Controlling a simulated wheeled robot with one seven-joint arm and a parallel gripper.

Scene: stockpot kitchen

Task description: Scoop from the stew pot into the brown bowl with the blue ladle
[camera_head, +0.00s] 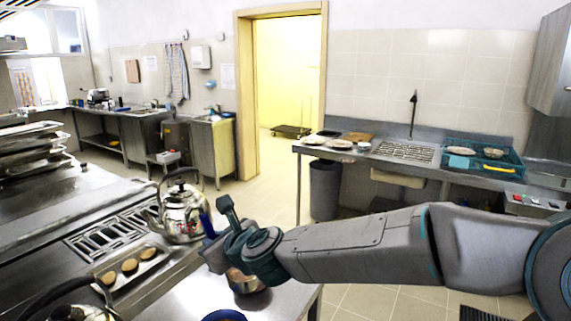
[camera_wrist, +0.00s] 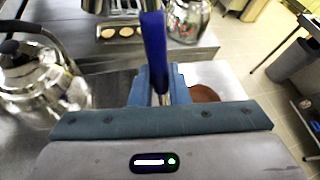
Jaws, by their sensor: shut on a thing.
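My gripper (camera_head: 212,252) is shut on the blue ladle (camera_head: 207,223) by its handle, above the metal counter. In the wrist view the blue handle (camera_wrist: 153,45) stands upright between the two fingers, with a metal shaft below it; the ladle's bowl is hidden. The brown bowl (camera_head: 246,283) stands on the counter just below and right of my gripper, partly covered by the arm. In the wrist view part of the brown bowl (camera_wrist: 204,93) shows right of the fingers. I cannot make out the stew pot in either view.
A steel kettle (camera_head: 182,212) stands behind my gripper, and another kettle (camera_wrist: 40,82) is close on the left. A tray (camera_head: 112,282) holds three round brown pieces. A blue dish (camera_head: 226,316) is at the bottom edge. Bare counter (camera_head: 180,300) lies between tray and bowl.

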